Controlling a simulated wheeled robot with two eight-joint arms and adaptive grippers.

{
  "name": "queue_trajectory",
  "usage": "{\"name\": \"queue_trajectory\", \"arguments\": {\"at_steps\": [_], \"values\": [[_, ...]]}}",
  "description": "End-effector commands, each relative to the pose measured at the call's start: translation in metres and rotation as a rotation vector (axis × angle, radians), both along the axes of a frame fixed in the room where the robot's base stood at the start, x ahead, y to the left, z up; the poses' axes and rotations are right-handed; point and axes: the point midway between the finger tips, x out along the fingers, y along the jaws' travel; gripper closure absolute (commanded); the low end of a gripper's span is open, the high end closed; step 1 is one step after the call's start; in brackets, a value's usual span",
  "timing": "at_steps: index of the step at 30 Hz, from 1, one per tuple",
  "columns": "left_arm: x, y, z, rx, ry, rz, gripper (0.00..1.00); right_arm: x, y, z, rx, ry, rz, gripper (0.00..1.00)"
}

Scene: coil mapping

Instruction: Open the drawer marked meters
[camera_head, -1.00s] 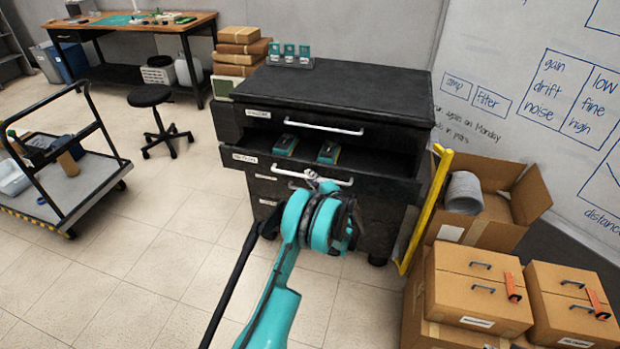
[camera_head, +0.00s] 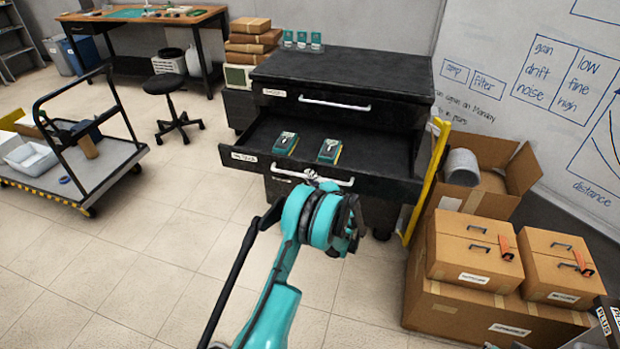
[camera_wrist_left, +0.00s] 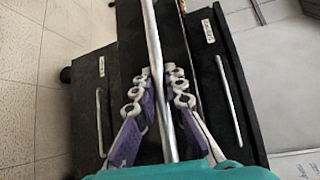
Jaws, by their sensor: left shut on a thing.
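The drawer (camera_head: 232,155) is the second one down in the black cabinet (camera_head: 385,75). It stands well open, and its small front label is too blurred to read surely. Two teal meter-like devices (camera_head: 285,143) lie inside it. My left gripper (camera_head: 318,182) is at the drawer's pale bar handle (camera_head: 283,172), in front of the drawer. In the left wrist view, its purple-padded fingers (camera_wrist_left: 160,105) are shut on the handle bar (camera_wrist_left: 152,40), one on each side. In the head view my wrist hides part of the lower drawers. My right gripper is not in view.
The top drawer (camera_head: 330,102) is shut. A yellow rail (camera_head: 428,180) and an open carton (camera_head: 490,200) stand right of the cabinet, with stacked cardboard boxes (camera_head: 470,262) in front. A cart (camera_head: 100,165) stands at left. Tiled floor is clear between.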

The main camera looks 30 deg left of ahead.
Motion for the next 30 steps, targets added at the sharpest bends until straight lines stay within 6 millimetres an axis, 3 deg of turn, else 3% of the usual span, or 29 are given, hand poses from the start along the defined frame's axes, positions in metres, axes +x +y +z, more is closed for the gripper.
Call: {"name": "queue_trajectory", "arguments": {"at_steps": [6,7,9,20,23,30], "values": [[0.0,0.0,0.0,0.0,0.001,-0.001,1.0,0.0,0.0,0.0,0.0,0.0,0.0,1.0],[0.0,0.0,0.0,0.0,0.001,-0.001,0.84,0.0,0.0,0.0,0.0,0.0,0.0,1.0],[0.0,0.0,0.0,0.0,0.001,-0.001,0.68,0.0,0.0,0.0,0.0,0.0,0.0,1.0],[-0.001,-0.004,0.001,0.0,0.001,-0.001,0.68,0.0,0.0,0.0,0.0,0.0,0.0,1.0],[-0.007,-0.014,0.002,0.0,0.001,-0.002,0.68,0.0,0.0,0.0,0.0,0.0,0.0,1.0],[-0.033,-0.059,0.009,0.001,0.001,-0.005,0.68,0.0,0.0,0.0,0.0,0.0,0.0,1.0]]}}
